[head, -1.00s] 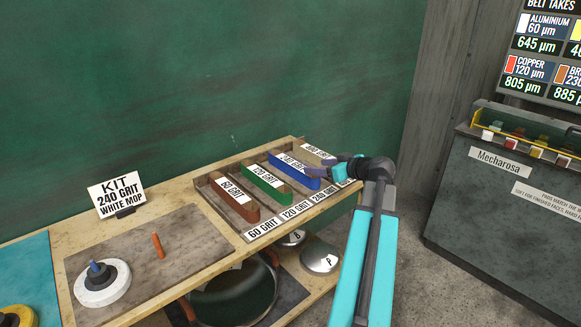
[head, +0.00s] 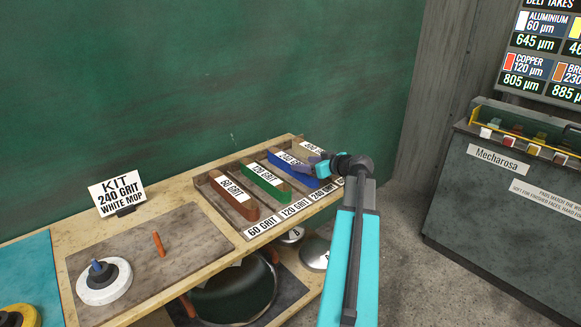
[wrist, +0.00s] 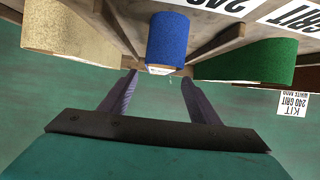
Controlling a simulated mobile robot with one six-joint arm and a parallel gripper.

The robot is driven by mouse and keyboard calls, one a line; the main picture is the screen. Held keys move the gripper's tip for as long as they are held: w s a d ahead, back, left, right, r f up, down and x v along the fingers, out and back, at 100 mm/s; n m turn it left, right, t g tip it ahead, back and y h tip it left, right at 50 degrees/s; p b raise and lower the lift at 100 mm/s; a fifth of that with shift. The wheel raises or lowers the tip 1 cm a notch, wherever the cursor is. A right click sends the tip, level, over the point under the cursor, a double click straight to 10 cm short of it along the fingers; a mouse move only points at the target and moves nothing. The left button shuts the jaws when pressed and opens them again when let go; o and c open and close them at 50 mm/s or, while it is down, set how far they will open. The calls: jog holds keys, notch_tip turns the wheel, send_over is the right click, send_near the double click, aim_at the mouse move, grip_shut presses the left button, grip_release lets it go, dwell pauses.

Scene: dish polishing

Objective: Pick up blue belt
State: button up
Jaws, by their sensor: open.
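The blue belt (head: 287,166), labelled 240 grit, lies in its slot of the belt rack, between the green 120 grit belt and the pale belt. The fingers are apart and hold nothing. I cannot tell whether either finger touches the belt.
The green belt (head: 264,181) and brown belt (head: 233,196) lie left of the blue one; the pale belt (wrist: 68,32) is on its other side. Thin dividers (wrist: 215,40) separate the slots. A kit sign (head: 118,194) and white mop (head: 104,281) are on the bench.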

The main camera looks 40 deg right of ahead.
aim_at(294, 162)
jog(key=shift+x, duration=1.15)
jog(key=shift+w, duration=0.15)
jog(key=p+x, duration=0.2)
jog(key=x, duration=0.2)
jog(key=shift+w+r, duration=0.15)
jog(key=shift+w+f, duration=0.25)
jog(key=shift+w, duration=0.1)
jog(key=c, duration=1.3)
